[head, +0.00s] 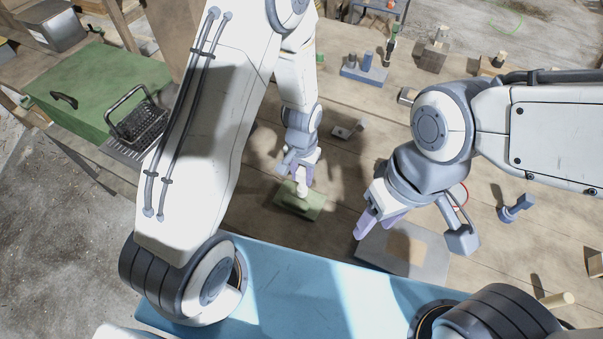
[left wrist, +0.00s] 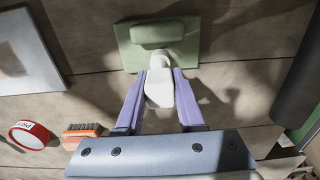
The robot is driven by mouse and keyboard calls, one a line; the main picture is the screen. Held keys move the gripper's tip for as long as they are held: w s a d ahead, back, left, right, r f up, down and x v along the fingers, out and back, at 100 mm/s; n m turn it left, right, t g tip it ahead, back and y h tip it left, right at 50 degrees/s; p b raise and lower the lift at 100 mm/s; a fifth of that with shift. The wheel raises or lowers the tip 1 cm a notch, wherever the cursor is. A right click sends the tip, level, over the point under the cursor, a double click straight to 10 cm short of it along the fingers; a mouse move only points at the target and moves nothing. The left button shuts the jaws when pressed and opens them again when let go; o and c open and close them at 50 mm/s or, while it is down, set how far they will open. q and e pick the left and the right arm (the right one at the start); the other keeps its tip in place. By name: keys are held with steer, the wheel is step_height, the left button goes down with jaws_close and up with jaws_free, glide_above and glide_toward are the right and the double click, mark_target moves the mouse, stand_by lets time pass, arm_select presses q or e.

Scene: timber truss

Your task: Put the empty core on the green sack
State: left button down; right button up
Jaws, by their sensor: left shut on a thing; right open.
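My left gripper (head: 298,180) is shut on a white rounded piece (left wrist: 160,88), which may be the empty core; no opening through it shows. A narrower white end points away from the gripper. A flat green piece (head: 311,207) with a raised green bar lies on the timber just beyond; it also shows in the left wrist view (left wrist: 190,50). It may be the green sack, though it looks rigid. The white end overlaps its near edge in the left wrist view; I cannot tell if they touch. My right gripper (head: 378,222) is open and empty.
A grey plate with a tan square (head: 430,262) lies under my right gripper. An orange brush (left wrist: 82,132) and a red-rimmed disc (left wrist: 30,134) lie at left in the left wrist view. A blue block holder (head: 365,74) stands further back. A green chest (head: 75,70) is at far left.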

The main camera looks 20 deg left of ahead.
arm_select(q)
steer(key=shift+f, duration=0.1)
steer(key=c, duration=0.9)
jaws_free()
steer(key=shift+f, duration=0.1)
steer(key=shift+c, duration=0.2)
steer(key=o, duration=0.4)
